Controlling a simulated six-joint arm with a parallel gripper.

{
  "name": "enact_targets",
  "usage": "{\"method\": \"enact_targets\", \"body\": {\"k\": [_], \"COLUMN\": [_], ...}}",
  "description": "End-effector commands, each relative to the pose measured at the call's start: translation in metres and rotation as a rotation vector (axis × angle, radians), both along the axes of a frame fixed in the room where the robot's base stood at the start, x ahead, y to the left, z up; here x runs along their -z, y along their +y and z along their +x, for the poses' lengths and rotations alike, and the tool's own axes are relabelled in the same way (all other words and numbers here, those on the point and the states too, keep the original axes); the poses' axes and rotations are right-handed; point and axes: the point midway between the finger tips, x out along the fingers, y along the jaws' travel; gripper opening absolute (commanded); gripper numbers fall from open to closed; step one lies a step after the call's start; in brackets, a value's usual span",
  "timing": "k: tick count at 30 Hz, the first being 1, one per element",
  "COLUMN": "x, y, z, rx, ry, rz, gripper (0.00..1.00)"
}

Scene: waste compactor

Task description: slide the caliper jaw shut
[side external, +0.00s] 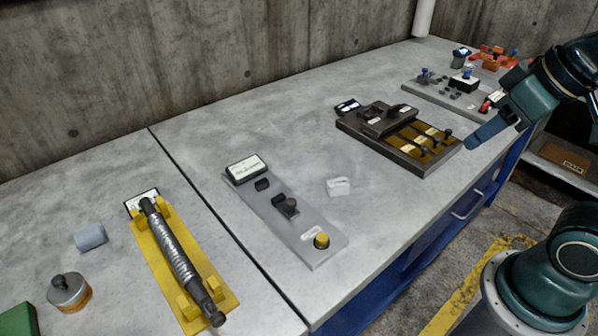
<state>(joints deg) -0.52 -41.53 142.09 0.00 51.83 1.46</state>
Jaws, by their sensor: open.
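A flat grey plate (305,236), which looks like the caliper gauge, lies on the bench left of centre. At its far end is a display (246,168). A small black block (262,184) and a larger black block with a knob (287,206), seemingly the jaws, stand on it with a gap between them. A yellow button (321,240) is at the near end. A small white piece (338,187) lies on the bench beside the plate. My gripper (482,134) is open, over the bench's right side, well away from the plate; one finger shows clearly.
A dark tray with brass-coloured slots (352,127) stands between the plate and my gripper. A yellow cradle (158,263) with a ribbed rod (176,255) lies left. A grey panel with small parts (440,98) is at the far right. Bench around the grey plate is mostly clear.

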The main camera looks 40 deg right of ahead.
Motion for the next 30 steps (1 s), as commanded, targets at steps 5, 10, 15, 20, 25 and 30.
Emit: {"method": "enact_targets", "body": {"k": [5,10,15,20,25,30], "x": [-0.007,-0.015,-0.02,-0.019,-0.013,-0.002], "y": [0.006,0.016,0.03,0.046,0.066,0.088], "z": [0.018,0.045,0.076,0.106,0.137,0.167], "rx": [0.042,0.108,0.188,0.265,0.35,0.438], "ry": [0.038,0.09,0.149,0.204,0.26,0.314], "rz": [0.034,0.079,0.121,0.152,0.176,0.191], "gripper": [0.43,0.43,0.43,0.43,0.43,0.43]}}
